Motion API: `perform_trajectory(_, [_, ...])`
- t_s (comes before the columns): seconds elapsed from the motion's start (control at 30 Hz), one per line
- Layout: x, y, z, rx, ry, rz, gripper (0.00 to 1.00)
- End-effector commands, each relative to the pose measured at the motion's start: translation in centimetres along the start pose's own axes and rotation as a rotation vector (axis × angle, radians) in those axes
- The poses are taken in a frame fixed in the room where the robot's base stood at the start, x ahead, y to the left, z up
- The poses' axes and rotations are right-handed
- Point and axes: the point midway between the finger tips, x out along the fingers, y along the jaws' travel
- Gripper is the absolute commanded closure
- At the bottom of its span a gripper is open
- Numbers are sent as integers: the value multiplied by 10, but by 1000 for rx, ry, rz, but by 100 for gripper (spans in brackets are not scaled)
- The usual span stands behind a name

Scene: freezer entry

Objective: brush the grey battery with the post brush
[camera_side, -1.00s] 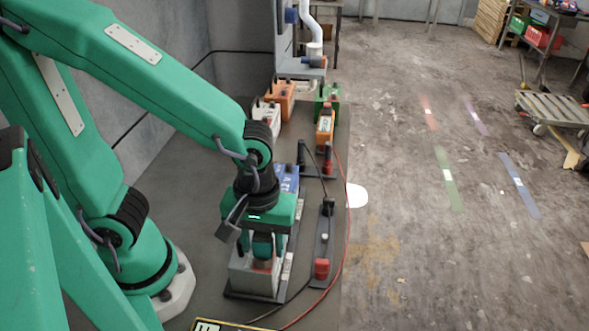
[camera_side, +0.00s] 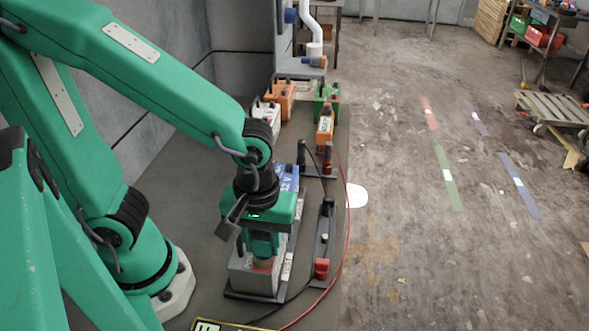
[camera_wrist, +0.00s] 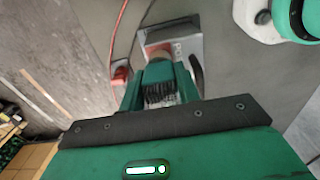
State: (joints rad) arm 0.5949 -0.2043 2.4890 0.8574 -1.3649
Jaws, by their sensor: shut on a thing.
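The grey battery (camera_side: 241,277) stands on a dark tray in front of my arm in the side view. Its top also shows past my fingers in the wrist view (camera_wrist: 190,45). My gripper (camera_side: 262,248) points down just over the battery's top, shut on the post brush (camera_side: 262,264). Only the brush's tan-reddish lower part shows below the fingers; it is at the battery top, and I cannot tell whether it touches a post. The battery posts are mostly hidden by my gripper and the brush.
A blue 12 V battery (camera_side: 288,178) stands just behind. A red clamp (camera_side: 321,268) and cables lie to the right. A yellow-edged panel (camera_side: 215,325) lies at the front.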

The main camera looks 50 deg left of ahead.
Motion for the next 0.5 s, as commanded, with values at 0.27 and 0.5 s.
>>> perform_trajectory(0.27, [-20, 1, 0, 0, 1, 5, 95])
perform_trajectory(0.5, [-43, -2, 9, 5, 1, 4, 95])
